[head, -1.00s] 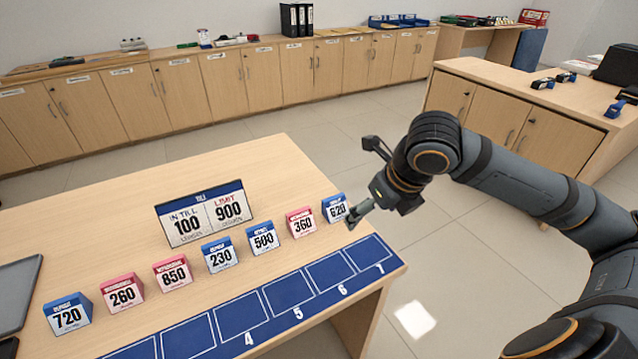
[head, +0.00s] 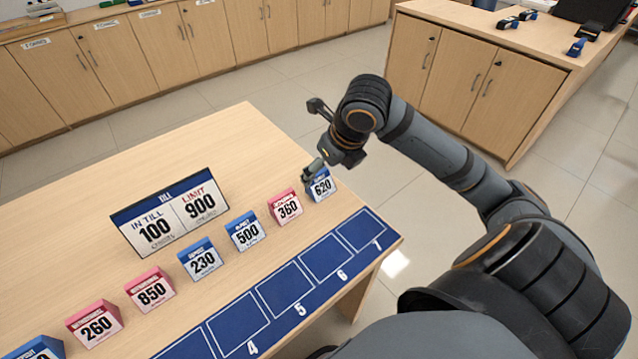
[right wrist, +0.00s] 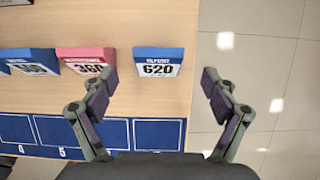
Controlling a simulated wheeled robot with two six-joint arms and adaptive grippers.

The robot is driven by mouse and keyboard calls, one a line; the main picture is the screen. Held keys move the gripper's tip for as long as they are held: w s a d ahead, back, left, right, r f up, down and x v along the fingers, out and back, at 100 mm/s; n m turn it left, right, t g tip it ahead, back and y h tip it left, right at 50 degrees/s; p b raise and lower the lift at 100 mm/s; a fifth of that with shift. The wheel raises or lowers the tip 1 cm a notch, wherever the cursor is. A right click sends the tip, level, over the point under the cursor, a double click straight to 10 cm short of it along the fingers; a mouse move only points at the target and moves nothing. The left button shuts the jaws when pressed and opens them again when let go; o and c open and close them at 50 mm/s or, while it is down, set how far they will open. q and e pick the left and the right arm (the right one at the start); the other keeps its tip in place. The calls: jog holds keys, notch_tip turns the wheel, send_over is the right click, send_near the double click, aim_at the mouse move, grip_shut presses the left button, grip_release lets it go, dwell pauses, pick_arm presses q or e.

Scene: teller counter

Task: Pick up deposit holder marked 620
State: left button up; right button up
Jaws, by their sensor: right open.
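The blue and white deposit holder marked 620 (head: 321,186) stands on the table at the right end of a row of holders. It also shows in the right wrist view (right wrist: 158,68), ahead of and between the open fingers. My right gripper (head: 314,168) is open and empty, right by the 620 holder in the head view. In the right wrist view the right gripper (right wrist: 160,84) has its left finger near the pink holder marked 360 (right wrist: 88,60) and its right finger over the floor beyond the table edge. My left gripper is not in view.
Other holders stand to the left, including pink 360 (head: 286,207) and blue 500 (head: 244,232). A till sign (head: 170,213) stands behind the row. A blue mat (head: 376,250) with numbered outlined spaces lies along the front edge.

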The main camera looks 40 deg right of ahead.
aim_at(320, 179)
jog(key=shift+w+f, duration=0.1)
jog(key=shift+f, duration=0.25)
jog(key=b+x, duration=0.1)
jog(key=x, duration=0.3)
jog(key=shift+a+f+b, duration=0.2)
jog(key=shift+f+b, duration=0.05)
jog(key=shift+b, duration=0.1)
jog(key=shift+w+f, duration=0.1)
jog(key=shift+f, duration=0.05)
jog(key=c, duration=1.2)
pick_arm(q)
jog(key=shift+w+r, duration=0.15)
jog(key=shift+w, duration=0.45)
jog(key=shift+w+r, duration=0.15)
jog(key=shift+w, duration=0.45)
pick_arm(e)
jog(key=shift+c, duration=0.2)
